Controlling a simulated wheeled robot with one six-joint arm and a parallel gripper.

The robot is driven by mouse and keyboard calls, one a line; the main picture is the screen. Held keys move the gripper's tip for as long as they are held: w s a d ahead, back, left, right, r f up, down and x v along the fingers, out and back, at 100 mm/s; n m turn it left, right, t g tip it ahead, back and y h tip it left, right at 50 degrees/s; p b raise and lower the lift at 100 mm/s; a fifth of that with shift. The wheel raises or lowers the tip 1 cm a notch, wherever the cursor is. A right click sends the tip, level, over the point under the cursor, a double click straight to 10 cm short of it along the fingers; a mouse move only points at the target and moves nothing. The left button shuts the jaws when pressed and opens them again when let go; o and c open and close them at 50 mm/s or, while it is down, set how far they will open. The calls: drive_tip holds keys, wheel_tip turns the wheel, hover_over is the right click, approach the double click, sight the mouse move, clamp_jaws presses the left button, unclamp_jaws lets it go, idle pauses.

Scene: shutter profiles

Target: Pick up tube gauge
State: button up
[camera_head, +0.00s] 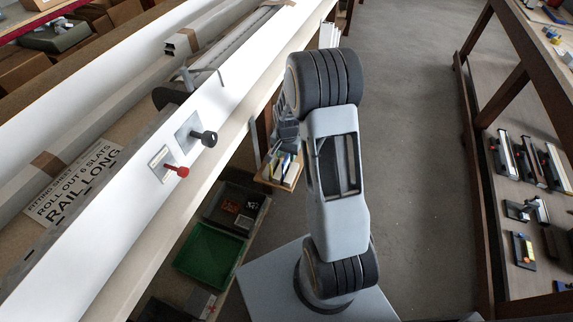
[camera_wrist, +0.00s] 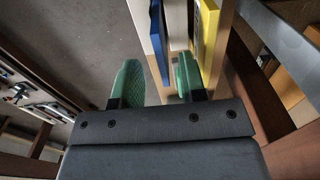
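My gripper (camera_wrist: 158,82) shows in the wrist view with two green fingertips spread apart and nothing clamped between them. A blue upright piece (camera_wrist: 158,42) and a pale board (camera_wrist: 178,25) lie beyond and partly between the fingers. A yellow piece (camera_wrist: 207,40) stands just right of the right finger. In the head view my gripper is mostly hidden behind my arm, near a small wooden holder (camera_head: 288,183) with thin yellow, white and dark pieces. I cannot tell which piece, if any, is the tube gauge.
A long white profile (camera_head: 110,190) with a red knob (camera_head: 182,171) and a black knob (camera_head: 209,139) runs along the bench at left. A green bin (camera_head: 209,256) is below it. A shelf rack (camera_head: 490,190) stands at right. Open grey floor (camera_head: 415,130) lies between.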

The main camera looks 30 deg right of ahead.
sight(286, 167)
drive_tip(key=shift+a+f, duration=0.1)
drive_tip(key=shift+f, duration=2.05)
drive_tip(key=shift+c, duration=0.3)
drive_tip(key=shift+w, duration=0.1)
clamp_jaws()
